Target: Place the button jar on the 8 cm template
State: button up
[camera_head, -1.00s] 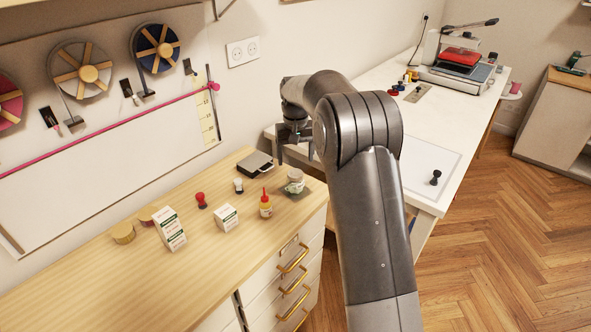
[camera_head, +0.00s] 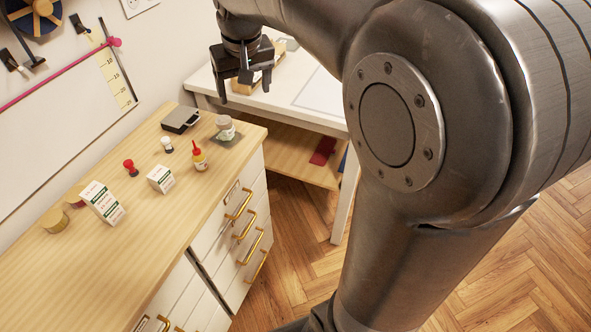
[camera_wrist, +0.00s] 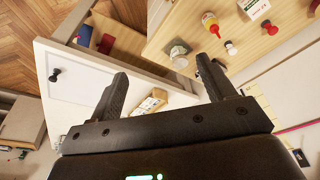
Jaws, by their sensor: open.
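A small clear jar with a pale lid (camera_head: 225,127), seemingly the button jar, stands upright near the wooden counter's far right corner. It is on or over a flat dark grey square (camera_head: 229,142), possibly the template; I can read no size mark on it. The jar also shows in the wrist view (camera_wrist: 179,52). My gripper (camera_head: 244,92) is open and empty, higher than the counter, up and right of the jar in the head view. In the wrist view its fingers (camera_wrist: 162,72) are spread, with the jar beyond them and apart from both.
A yellow bottle with red tip (camera_head: 199,160), a white-green box (camera_head: 160,179), red and white stamps and a black-silver device (camera_head: 181,119) stand left of the jar. A white table (camera_head: 301,96) lies behind, with a wood-coloured block (camera_head: 273,72). My arm hides much on the right.

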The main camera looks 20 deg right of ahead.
jog(key=s+d+f+t, duration=0.1)
jog(key=s+f, duration=0.1)
jog(key=s, duration=0.9)
jog(key=s+d+f+t, duration=0.1)
jog(key=s+f, duration=0.1)
jog(key=s, duration=0.9)
jog(key=shift+s+d+m+t, duration=0.15)
jog(key=shift+s+m+t, duration=0.15)
jog(key=shift+t, duration=0.1)
